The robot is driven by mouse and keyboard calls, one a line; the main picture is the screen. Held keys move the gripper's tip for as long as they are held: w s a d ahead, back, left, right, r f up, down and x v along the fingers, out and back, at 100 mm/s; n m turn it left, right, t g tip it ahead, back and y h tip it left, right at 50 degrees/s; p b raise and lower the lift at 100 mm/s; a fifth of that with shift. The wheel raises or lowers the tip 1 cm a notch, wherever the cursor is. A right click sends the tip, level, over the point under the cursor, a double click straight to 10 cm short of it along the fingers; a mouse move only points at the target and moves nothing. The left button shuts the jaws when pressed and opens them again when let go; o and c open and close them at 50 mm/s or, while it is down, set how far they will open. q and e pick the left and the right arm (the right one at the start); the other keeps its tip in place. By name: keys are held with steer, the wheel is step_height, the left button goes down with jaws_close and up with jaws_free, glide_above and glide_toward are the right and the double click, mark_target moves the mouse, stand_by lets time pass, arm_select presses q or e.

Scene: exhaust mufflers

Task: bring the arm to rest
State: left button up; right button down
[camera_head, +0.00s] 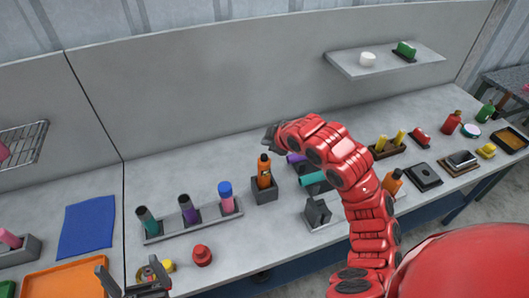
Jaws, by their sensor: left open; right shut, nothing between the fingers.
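My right arm (365,215), red with black joints, rises from the lower right and bends to the left over the table (185,165). Its gripper (269,137) is a small dark shape at the arm's far end, shut with nothing seen in it, above and behind an orange bottle (264,172). My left gripper (133,281) shows at the bottom edge, left of the middle. Its two black fingers are apart and it looks empty. The rest of the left arm is out of view.
A grey rack (195,221) of tubes and a red item (202,255) stand left of my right arm. A yellow item (168,266) is close to my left gripper. An orange tray (62,279) and blue mat (88,226) lie left. A shelf (385,60) juts from the back panel.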

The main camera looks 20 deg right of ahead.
step_height(320, 180, up, 2)
stand_by(0.5)
